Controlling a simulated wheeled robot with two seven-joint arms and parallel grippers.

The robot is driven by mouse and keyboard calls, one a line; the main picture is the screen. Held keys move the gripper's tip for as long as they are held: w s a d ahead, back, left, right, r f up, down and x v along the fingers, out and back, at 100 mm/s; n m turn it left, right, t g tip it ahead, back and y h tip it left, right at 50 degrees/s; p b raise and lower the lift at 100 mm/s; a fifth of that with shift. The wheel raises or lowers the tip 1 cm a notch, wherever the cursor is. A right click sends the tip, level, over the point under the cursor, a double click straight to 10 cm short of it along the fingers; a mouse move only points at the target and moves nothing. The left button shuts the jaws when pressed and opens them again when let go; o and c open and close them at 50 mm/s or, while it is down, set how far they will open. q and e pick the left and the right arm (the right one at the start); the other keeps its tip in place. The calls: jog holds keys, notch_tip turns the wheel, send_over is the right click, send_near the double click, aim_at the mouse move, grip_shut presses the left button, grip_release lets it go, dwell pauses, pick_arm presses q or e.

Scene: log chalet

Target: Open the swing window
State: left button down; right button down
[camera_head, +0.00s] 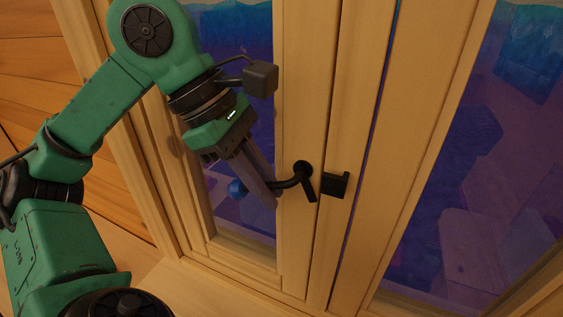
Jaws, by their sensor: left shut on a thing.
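The swing window has a pale wooden left sash (300,80) and a wooden right part (425,120), both with bluish glass. A narrow bluish strip runs between them, and I cannot tell for sure whether it is an open gap. A black handle (303,172) sits on the left sash's right stile. Its lever points left and ends in a blue ball (236,188). My left gripper (257,188) comes down from the upper left and is shut on the lever, between the pivot and the ball. The fingers hide part of the lever. My right gripper is out of view.
A small black catch (335,185) sits just right of the handle. A wooden plank wall (30,70) lies at the left, and a wooden sill (200,290) runs below the window. The space in front of the right glass (480,190) is clear.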

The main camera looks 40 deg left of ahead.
pick_arm(q)
jog(key=r+y+p, duration=0.1)
jog(key=p, duration=0.1)
jog(key=shift+a+r+y+p, duration=0.1)
jog(key=shift+y+p, duration=0.2)
jog(key=shift+y, duration=0.1)
jog(key=shift+g+y+p, duration=0.4)
jog(key=shift+y+p, duration=0.3)
jog(key=shift+p, duration=0.1)
jog(key=shift+m, duration=0.3)
